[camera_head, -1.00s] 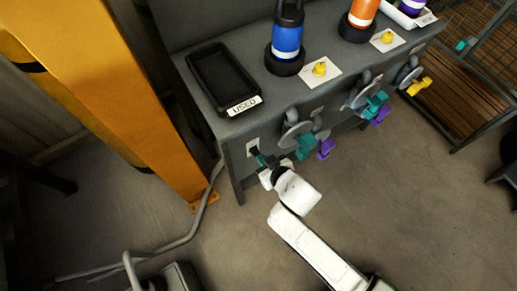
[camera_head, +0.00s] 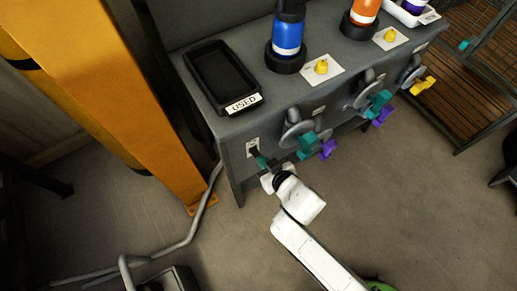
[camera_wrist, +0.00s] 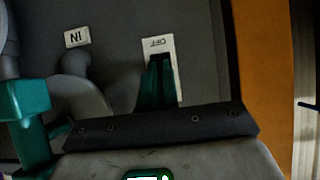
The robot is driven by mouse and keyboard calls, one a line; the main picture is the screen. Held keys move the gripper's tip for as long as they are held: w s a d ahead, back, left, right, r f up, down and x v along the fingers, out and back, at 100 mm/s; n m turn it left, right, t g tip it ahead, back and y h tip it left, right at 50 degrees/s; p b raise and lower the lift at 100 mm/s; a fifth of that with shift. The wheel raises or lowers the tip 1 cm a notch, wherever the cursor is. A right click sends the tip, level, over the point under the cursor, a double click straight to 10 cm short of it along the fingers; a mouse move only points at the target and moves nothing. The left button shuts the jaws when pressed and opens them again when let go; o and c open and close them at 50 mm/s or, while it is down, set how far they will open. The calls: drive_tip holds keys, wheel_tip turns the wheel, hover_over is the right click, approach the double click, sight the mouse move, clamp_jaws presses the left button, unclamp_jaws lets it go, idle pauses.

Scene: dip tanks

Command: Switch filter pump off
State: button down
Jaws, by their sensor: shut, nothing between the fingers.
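The filter pump switch is a small pale plate (camera_head: 252,147) with a dark slot, on the left of the grey bench's front face. In the wrist view the switch plate (camera_wrist: 158,44) carries a label that looks like "OFF", upside down, and the dark slot lies below it. My gripper (camera_head: 261,161) is shut and empty, its teal fingertips right at the plate. In the wrist view the fingertips of my gripper (camera_wrist: 160,62) overlap the slot and hide part of it. I cannot tell whether they touch the lever or which way it is set.
Teal valve handles (camera_head: 306,145) and purple ones (camera_head: 327,149) stick out right of the switch; a teal handle (camera_wrist: 25,110) is close left in the wrist view. An orange post (camera_head: 130,90) stands left. A black tray (camera_head: 221,75) marked USED sits above. A hose (camera_head: 185,235) crosses the floor.

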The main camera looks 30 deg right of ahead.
drive_tip(key=shift+f+t+b, duration=0.5)
drive_tip(key=shift+t+b, duration=0.6)
drive_tip(key=shift+b, duration=1.65)
drive_tip(key=shift+f+b, duration=0.15)
drive_tip(key=shift+b, duration=0.3)
drive_tip(key=shift+w+r+p, duration=0.3)
drive_tip(key=shift+w+p, duration=0.05)
drive_tip(key=shift+w, duration=0.2)
idle(0.4)
